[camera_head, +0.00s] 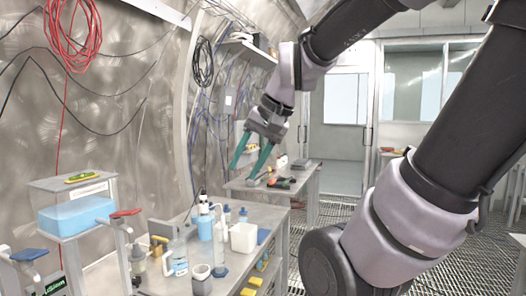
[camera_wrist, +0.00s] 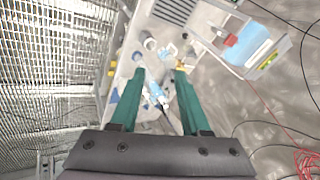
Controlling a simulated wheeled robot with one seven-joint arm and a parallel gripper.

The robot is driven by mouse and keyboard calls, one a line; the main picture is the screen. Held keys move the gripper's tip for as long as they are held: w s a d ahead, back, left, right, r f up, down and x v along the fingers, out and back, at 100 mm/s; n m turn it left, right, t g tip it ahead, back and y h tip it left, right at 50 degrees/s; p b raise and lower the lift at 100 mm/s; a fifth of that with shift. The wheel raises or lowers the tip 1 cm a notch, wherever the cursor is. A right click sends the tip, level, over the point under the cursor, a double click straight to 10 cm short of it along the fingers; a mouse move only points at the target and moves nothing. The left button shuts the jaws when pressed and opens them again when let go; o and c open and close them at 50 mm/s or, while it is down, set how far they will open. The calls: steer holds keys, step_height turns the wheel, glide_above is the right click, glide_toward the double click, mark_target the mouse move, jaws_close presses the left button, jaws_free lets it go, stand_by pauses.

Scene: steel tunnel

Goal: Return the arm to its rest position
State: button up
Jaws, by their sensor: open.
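My gripper (camera_head: 250,160) is open and empty, with its two green fingers apart and pointing down. It hangs in the air above the back part of the near bench. In the wrist view its fingers (camera_wrist: 160,72) frame the bench top and bottles far below. My arm is bent, rising from the right side of the head view and reaching over to the middle. Nothing touches the fingers in either view.
A metal bench (camera_head: 225,265) holds bottles, a white container (camera_head: 243,237) and a mug (camera_head: 201,280). A blue-filled tank (camera_head: 75,215) stands at left. Another bench (camera_head: 300,182) with tools is behind. Cables (camera_head: 75,35) hang on the left wall.

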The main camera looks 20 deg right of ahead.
steer(key=d+r, duration=0.1)
steer(key=d+t+h, duration=0.1)
steer(key=d+r+n+t, duration=0.1)
steer(key=shift+s+d+r+h, duration=0.15)
steer(key=shift+d+r+h, duration=0.15)
steer(key=shift+d, duration=0.1)
stand_by(1.0)
